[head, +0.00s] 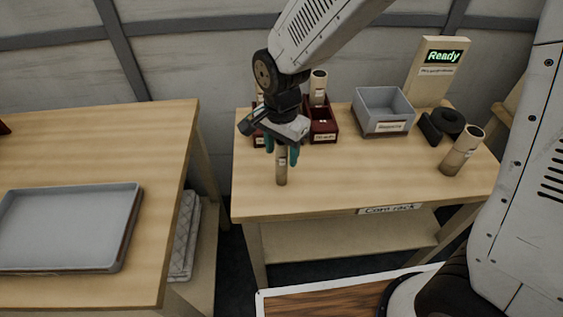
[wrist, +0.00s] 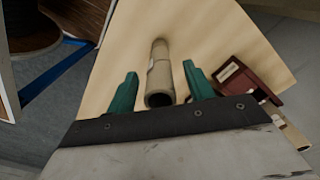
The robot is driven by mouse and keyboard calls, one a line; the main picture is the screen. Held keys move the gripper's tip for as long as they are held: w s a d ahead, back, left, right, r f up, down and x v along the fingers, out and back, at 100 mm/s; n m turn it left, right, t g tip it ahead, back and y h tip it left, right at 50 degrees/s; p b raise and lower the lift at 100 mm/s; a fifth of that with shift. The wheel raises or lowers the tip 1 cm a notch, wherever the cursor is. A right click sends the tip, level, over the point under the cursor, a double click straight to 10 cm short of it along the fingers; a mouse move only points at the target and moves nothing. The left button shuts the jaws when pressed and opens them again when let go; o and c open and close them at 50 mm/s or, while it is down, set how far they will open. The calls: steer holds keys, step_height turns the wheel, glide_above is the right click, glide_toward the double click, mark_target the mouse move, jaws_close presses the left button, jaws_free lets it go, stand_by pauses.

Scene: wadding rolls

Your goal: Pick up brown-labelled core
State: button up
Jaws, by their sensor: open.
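A tan cardboard core (head: 281,175) stands upright on the rack table below my gripper (head: 282,152). It has a small pale label, whose colour I cannot make out. In the wrist view the core (wrist: 159,78) lies between my two teal fingers, its hollow end toward me. My gripper (wrist: 160,69) is open, with a gap on each side of the core. Another tan core (head: 460,153) with a pale label stands at the right of the table. A third core (head: 318,85) stands in a dark red holder (head: 322,128) behind my gripper. My wrist partly hides a second holder.
A grey bin (head: 384,107) with a label stands at the back of the table. Black round parts (head: 440,127) lie beside it, below a "Ready" sign (head: 442,57). A grey tray (head: 70,228) lies on the left table. The rack table's front middle is clear.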

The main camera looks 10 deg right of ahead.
steer(key=c, duration=1)
steer(key=shift+r, duration=0.1)
